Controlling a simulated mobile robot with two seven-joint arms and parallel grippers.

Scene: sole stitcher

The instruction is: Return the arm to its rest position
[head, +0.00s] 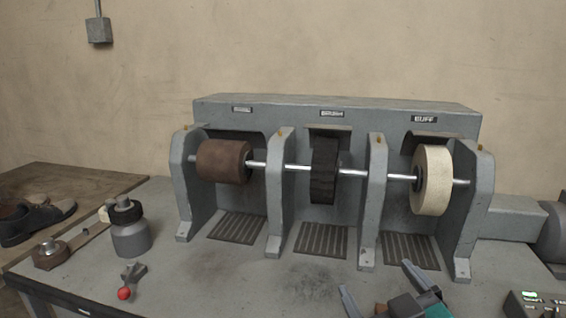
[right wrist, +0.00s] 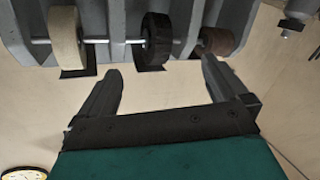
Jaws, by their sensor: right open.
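My right gripper (head: 376,278) shows at the bottom edge of the head view, to the right of centre, in front of the grey finishing machine (head: 340,104). Its two dark fingers are spread and hold nothing. Only the fingers and part of the teal body show in the head view; the rest of the arm is out of frame. My left gripper is not in view.
The machine carries a brown drum (head: 223,161), a black brush wheel (head: 324,170) and a cream buff wheel (head: 432,180) on one shaft. A grey jar (head: 131,236) and a red-knobbed lever (head: 125,293) stand at left. A shoe (head: 36,220) lies farther left. A control box (head: 538,304) is at right.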

